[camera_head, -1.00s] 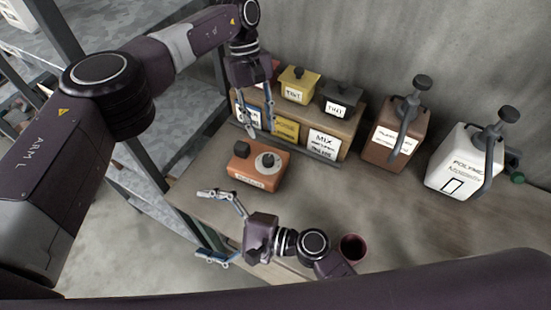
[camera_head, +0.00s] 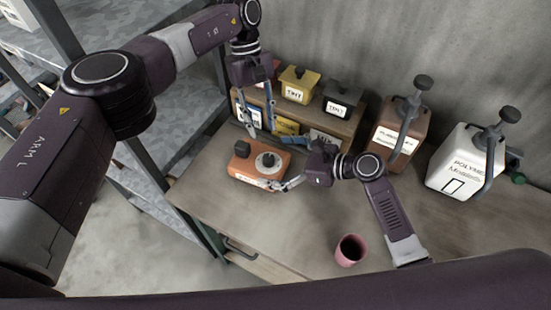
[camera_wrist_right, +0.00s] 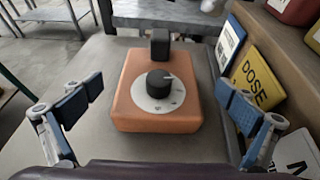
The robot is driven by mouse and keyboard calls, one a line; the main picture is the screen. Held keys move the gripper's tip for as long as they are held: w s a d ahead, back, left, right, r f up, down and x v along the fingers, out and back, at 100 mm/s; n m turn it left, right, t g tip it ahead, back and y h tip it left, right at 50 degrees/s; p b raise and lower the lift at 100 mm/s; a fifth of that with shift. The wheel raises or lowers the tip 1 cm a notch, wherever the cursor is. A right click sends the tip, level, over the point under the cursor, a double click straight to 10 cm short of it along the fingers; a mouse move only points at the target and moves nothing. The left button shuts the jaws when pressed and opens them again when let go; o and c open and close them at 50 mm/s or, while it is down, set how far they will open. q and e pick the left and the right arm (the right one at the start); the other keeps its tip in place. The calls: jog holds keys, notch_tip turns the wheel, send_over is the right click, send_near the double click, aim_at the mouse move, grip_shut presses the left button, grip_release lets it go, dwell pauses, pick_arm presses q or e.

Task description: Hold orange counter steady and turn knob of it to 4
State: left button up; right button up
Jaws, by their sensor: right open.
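The orange counter (camera_head: 246,175) sits on the workbench, left of the middle in the head view. It also shows in the right wrist view (camera_wrist_right: 130,115), centred. Its black knob (camera_wrist_right: 157,84) stands on a white dial (camera_wrist_right: 152,104); the white mark points to the upper right, and the numbers are too small to read. A black block (camera_wrist_right: 160,43) stands on its far end. My right gripper (camera_head: 284,162) is open, with its fingers spread on either side of the counter and apart from it in the wrist view. My left gripper (camera_head: 261,131) is open and empty just behind the counter.
A small shelf (camera_head: 352,125) with labelled boxes stands behind the counter, close to both grippers. Brown (camera_head: 398,140) and white (camera_head: 460,165) jugs stand to the right. A pink cup (camera_head: 350,250) stands near the front edge. The bench between is clear.

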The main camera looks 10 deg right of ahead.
aim_at(268, 158)
jog(key=x, duration=0.7)
pick_arm(q)
jog(key=shift+o, duration=0.3)
pick_arm(e)
jog(key=c, duration=1.6)
pick_arm(q)
jog(key=s+d+r+n+t+y, duration=0.1)
jog(key=s+n+t, duration=0.1)
jog(key=n, duration=0.7)
jog(key=s+r+n+t, duration=0.2)
jog(key=n, duration=0.8)
notch_tip(268, 158, down, 12)
jog(key=shift+d+f, duration=0.1)
jog(key=shift+f, duration=0.1)
jog(key=shift+c, duration=0.4)
